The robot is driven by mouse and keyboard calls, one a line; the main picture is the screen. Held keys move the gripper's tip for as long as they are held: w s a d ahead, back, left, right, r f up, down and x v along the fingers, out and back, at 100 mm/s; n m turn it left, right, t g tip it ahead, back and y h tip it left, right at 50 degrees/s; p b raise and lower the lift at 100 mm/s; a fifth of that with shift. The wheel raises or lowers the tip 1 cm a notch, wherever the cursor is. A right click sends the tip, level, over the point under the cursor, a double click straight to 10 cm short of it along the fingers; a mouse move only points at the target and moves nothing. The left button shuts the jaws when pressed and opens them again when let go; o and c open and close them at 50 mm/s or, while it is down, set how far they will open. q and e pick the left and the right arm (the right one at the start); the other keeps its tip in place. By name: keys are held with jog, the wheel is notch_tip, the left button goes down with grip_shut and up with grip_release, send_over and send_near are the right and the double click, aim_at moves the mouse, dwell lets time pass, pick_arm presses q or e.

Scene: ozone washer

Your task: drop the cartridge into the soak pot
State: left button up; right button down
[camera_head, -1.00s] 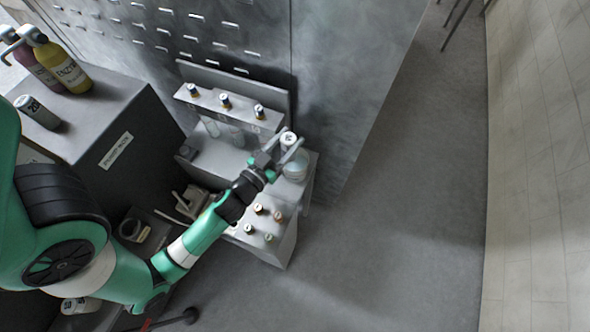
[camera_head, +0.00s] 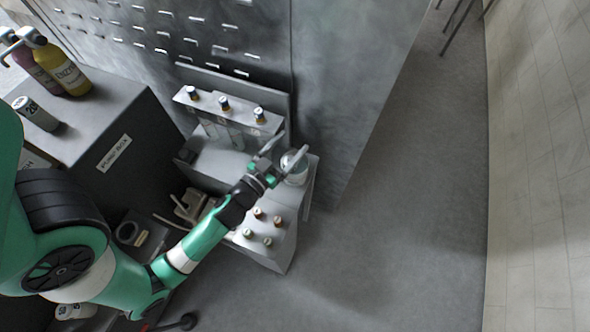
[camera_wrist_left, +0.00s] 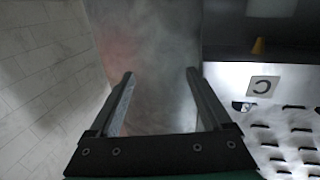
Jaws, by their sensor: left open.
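The soak pot (camera_head: 296,178) is a pale, clear-looking round vessel at the right end of the light bench in the head view. A pale shape, apparently the cartridge (camera_head: 290,161), shows at the pot's mouth. It is small and partly covered by a finger, so how deep it sits cannot be told. My left gripper (camera_head: 288,146) is open just above the pot, its fingers spread. In the left wrist view my left gripper (camera_wrist_left: 160,78) has two fingers wide apart with nothing between them. My right gripper is not in view.
A rack (camera_head: 228,108) with several dark-capped vials stands behind the pot. A dark box (camera_head: 130,135) at left carries a white labelled cylinder (camera_head: 36,113) and bottles (camera_head: 66,72).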

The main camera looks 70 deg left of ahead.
pick_arm(q)
jog(key=b+v, duration=0.8)
jog(key=v, duration=0.3)
jog(key=shift+s, duration=0.3)
jog(key=shift+d, duration=0.15)
